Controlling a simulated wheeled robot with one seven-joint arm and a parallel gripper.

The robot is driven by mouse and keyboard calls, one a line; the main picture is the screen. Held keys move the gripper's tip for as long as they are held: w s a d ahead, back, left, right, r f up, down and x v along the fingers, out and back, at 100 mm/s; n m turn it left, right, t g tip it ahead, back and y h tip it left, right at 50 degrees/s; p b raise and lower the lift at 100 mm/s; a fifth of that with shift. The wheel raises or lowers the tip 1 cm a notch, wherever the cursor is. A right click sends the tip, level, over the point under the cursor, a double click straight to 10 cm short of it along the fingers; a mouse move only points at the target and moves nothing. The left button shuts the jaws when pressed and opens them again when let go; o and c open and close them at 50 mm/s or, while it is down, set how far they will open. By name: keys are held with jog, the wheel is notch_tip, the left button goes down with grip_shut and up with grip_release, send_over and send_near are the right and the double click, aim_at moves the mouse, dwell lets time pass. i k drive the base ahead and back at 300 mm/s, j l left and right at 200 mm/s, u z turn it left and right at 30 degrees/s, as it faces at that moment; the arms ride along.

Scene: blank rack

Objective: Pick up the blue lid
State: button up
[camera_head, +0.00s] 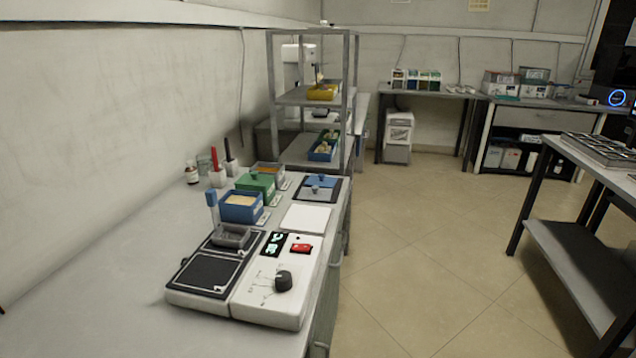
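The blue lid (322,181) lies flat on a dark mat (301,193) on the bench, near its right edge. A small greyish knob-topped piece lies just in front of it; its exact shape is too small to tell. An open blue box (241,208) with pale yellow contents stands to the left of the mat. My gripper is not in view.
A green box (257,185) and a box with orange contents (269,170) stand behind the blue box. A white device with a black knob (283,281) and a dark plate (208,273) are nearer. Upright tools and a bottle (192,173) stand near the wall. A metal rack (270,90) rises behind.

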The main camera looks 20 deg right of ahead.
aim_at(321, 180)
jog(key=i+l+u, duration=0.15)
jog(key=u, duration=0.65)
jog(key=i+l+u, duration=0.25)
jog(key=l, duration=0.35)
jog(key=l+u, duration=0.3)
jog(key=l, duration=0.3)
jog(key=i+l+u, duration=0.1)
jog(key=l+u, duration=0.15)
jog(key=l, duration=0.4)
jog(key=i+l, duration=0.1)
jog(key=l, duration=1.45)
jog(key=u, duration=0.05)
